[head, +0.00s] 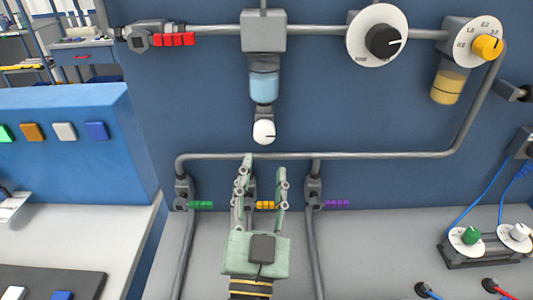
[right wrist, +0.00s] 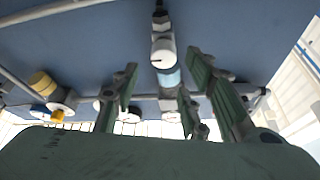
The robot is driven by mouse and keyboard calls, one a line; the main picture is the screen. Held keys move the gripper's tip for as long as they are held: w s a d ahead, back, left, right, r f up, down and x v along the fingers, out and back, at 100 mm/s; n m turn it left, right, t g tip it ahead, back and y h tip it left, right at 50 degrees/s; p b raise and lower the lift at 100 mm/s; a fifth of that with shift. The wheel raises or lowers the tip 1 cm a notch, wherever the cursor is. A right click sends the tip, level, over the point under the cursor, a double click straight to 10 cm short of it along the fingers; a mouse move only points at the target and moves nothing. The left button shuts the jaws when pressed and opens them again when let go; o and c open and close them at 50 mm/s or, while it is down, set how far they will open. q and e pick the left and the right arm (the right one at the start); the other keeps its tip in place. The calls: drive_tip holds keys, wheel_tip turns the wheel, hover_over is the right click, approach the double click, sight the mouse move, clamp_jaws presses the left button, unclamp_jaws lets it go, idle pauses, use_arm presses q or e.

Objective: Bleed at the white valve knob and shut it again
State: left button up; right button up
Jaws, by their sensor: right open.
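The white valve knob (head: 264,132) is round with a dark mark. It hangs at the bottom of a light-blue bowl (head: 264,85) under a grey block on the blue panel. It also shows in the right wrist view (right wrist: 163,52), at the top between the fingers. My right gripper (head: 266,166) is open and empty, its fingers pointing up just below the knob in the head view. It is apart from the knob in the picture; the exact gap in depth is unclear. My left gripper is not in view.
A grey pipe (head: 380,155) crosses the panel behind the fingertips. Valves with green (head: 201,205), orange (head: 265,205) and purple (head: 337,204) handles sit below it, the orange one partly behind my gripper. A red-handled valve (head: 174,40) and dials are above.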

sight(266, 139)
drive_tip(key=p+x, duration=0.3)
drive_tip(key=x, duration=0.4)
drive_tip(key=shift+r+p, duration=0.1)
drive_tip(key=shift+p, duration=0.2)
drive_tip(key=shift+w, duration=0.2)
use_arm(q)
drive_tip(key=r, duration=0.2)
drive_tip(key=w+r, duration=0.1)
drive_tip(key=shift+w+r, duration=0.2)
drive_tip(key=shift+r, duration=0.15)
use_arm(e)
drive_tip(key=shift+w, duration=0.1)
drive_tip(key=shift+c, duration=0.2)
drive_tip(key=c, duration=0.9)
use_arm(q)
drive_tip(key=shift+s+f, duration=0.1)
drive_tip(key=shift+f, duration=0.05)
use_arm(e)
drive_tip(key=shift+c, duration=0.2)
